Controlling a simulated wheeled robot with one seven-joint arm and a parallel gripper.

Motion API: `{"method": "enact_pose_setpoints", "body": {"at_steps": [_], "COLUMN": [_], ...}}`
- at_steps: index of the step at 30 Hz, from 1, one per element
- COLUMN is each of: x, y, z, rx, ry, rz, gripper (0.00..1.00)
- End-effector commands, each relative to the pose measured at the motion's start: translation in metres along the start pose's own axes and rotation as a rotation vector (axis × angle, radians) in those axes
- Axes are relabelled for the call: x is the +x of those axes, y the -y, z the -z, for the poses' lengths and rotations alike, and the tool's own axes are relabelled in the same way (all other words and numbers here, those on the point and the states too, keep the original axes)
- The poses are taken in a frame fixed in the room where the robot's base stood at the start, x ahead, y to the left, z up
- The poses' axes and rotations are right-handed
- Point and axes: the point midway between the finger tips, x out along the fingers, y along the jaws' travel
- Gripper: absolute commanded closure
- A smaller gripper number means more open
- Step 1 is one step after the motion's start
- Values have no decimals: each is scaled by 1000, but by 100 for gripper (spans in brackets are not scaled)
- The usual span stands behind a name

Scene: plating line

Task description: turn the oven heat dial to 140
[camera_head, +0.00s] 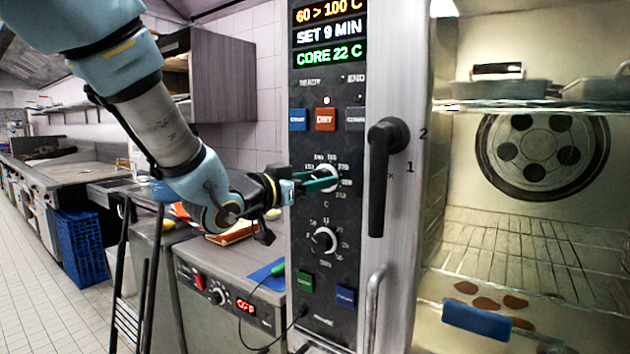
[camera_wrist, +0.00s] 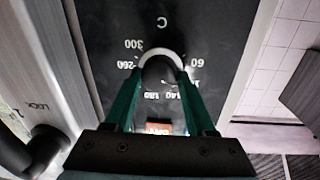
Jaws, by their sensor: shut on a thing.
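The oven heat dial (camera_head: 325,178) is the upper round knob on the black control panel, with numbers around it and a C below. In the wrist view the dial (camera_wrist: 161,66) appears upside down, with 60, 140, 180, 260 and 300 among its marks. My gripper (camera_head: 331,181) reaches it from the left, and its green fingers are shut on the knob, one on each side. In the wrist view my gripper (camera_wrist: 160,78) hides part of the scale, and I cannot read where the dial points.
A second knob (camera_head: 325,239) sits below on the panel. A black door handle (camera_head: 386,170) stands just right of it. The display (camera_head: 328,34) reads 60 > 100 C, SET 9 MIN, CORE 22 C. The oven chamber at right holds trays and racks.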

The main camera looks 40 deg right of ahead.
Motion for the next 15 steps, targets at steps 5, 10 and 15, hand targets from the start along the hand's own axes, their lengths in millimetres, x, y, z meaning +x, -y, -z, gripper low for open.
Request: {"method": "enact_pose_setpoints", "body": {"at_steps": [5,10,15], "x": [0,0,0], "y": [0,0,-1], "z": [-2,-4,-5], "rx": [31,114,243], "ry": [3,8,18], "rz": [0,-1,-2], "gripper": [100,100,100]}}
